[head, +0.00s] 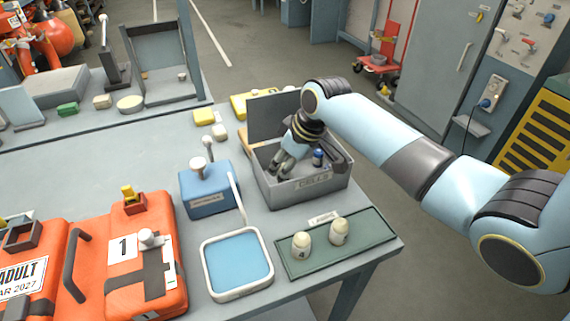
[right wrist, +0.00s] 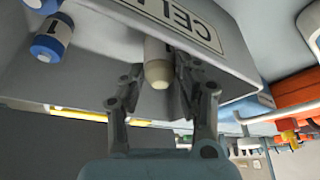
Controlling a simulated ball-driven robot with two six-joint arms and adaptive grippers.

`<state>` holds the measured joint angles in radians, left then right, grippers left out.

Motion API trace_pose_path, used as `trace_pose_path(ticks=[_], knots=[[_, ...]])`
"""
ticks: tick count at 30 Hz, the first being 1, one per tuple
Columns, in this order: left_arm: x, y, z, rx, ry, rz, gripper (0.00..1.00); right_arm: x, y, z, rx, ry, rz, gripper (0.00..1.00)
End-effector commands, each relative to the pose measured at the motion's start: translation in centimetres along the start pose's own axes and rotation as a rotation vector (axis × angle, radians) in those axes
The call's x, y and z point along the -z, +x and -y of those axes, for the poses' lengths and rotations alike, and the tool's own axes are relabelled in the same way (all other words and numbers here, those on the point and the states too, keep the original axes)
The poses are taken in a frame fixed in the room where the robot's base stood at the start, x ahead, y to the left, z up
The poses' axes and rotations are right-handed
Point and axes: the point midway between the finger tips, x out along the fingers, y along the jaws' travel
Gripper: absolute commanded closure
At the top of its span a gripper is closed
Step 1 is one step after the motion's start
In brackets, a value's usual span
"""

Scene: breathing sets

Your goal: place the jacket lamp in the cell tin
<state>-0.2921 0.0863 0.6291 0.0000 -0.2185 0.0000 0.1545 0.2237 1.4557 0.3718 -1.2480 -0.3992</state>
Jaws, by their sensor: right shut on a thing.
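The cell tin (head: 309,188) is a grey open box with a raised lid and a lettered front label, near the right end of the bench. My right gripper (head: 281,160) reaches down into the tin's left part in the head view. In the right wrist view my right gripper (right wrist: 158,84) is shut on a small cream, round-ended piece, which I take as the jacket lamp (right wrist: 158,68). The tin's label (right wrist: 178,18) shows close behind it. In the head view the gripper hides the lamp. I cannot tell whether the lamp touches the tin's floor. My left gripper is out of view.
Blue-and-white cells (right wrist: 52,38) sit in the tin. A green mat (head: 370,236) with two cream egg-shaped pieces (head: 301,245) lies in front of it. A blue box (head: 207,190), a blue tray (head: 268,274) and orange cases (head: 115,262) stand to the left.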

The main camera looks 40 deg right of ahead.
Motion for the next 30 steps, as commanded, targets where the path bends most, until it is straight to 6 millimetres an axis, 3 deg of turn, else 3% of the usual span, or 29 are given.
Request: trace_pose_path(ticks=[7,8,13,23,30], knots=[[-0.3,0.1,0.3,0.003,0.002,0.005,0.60,0.0,0.2,0.0,0.000,0.000,0.000,1.00],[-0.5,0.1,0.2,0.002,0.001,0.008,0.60,-0.1,0.2,0.0,0.000,0.000,0.000,0.67],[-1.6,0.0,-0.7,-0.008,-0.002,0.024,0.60,-0.1,0.2,0.0,0.000,0.000,0.000,0.45],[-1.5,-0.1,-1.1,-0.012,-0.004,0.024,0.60,0.1,-0.3,0.0,-0.001,-0.001,-0.001,0.45],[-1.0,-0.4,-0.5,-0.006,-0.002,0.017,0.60,0.1,-4.5,-0.1,-0.003,-0.003,-0.002,0.45]])
